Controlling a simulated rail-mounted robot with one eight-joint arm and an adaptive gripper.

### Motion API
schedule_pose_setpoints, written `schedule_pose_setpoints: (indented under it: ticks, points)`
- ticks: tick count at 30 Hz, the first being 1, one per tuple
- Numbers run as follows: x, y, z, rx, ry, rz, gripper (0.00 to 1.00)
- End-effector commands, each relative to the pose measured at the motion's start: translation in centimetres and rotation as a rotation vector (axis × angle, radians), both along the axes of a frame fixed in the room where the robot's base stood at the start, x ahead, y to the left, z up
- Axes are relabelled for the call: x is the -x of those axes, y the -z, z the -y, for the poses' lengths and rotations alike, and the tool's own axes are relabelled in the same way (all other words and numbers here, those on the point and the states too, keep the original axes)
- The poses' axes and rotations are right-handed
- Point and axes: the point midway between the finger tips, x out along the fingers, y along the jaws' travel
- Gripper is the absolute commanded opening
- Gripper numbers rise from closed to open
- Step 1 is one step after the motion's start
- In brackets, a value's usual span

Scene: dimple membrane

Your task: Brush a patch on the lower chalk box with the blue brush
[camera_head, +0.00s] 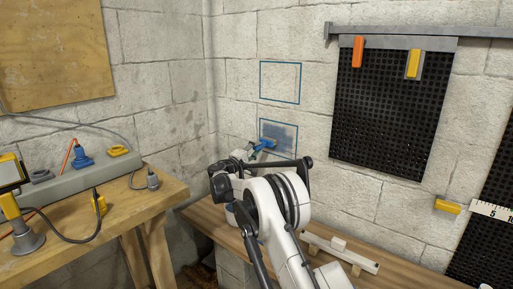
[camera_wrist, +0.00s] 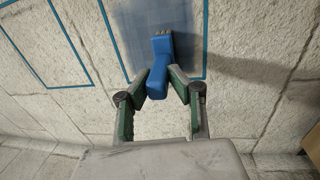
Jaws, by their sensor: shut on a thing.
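The lower chalk box (camera_head: 297,152) is a blue outline on the pale block wall, with a grey-blue patch (camera_head: 283,132) filling much of it. In the wrist view the patch (camera_wrist: 140,22) lies beyond the brush. The blue brush (camera_head: 265,145) is in front of the box's lower left part. My gripper (camera_wrist: 158,84) is shut on the brush handle (camera_wrist: 157,84), with the brush head (camera_wrist: 162,46) and its tan bristles toward the wall. I cannot tell whether the bristles touch the patch. The upper chalk box (camera_head: 280,102) is an empty outline above.
A black dimpled panel (camera_head: 385,115) hangs to the right, with orange and yellow clips on its rail. A wooden bench (camera_head: 150,195) with tools stands at left. The wall around the boxes is clear.

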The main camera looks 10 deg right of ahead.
Motion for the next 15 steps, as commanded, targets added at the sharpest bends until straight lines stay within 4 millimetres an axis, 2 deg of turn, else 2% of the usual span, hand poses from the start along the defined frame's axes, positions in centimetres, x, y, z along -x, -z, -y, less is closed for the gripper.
schedule_pose_setpoints:
  ticks: [10,15]
  points:
    - [0.1,2.5,-0.1,0.000,0.001,0.000,0.00]
    - [0.2,3.0,-0.1,0.000,0.001,0.000,0.00]
